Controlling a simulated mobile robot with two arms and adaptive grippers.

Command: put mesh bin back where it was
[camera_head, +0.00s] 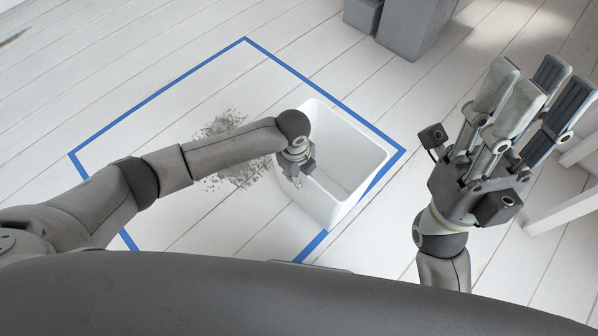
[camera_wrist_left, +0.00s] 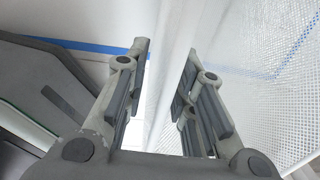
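The white mesh bin (camera_head: 346,150) stands on the floor at the right side of a blue tape outline (camera_head: 165,90), its top open. It covers part of the tape's right-hand edge. My left gripper (camera_head: 297,180) is at the bin's left side, overlapping its rim in the head view. In the left wrist view, the fingers (camera_wrist_left: 168,75) are apart with a gap between them, and the mesh wall (camera_wrist_left: 270,60) is at the right. I cannot tell whether either finger touches it. My right gripper (camera_head: 525,98) is raised, open and empty, at the right.
Grey debris (camera_head: 228,150) lies on the floor inside the outline, left of the bin. Dark grey boxes (camera_head: 412,25) stand at the top. White furniture legs (camera_head: 565,210) are at the right edge. The left part of the outlined floor is clear.

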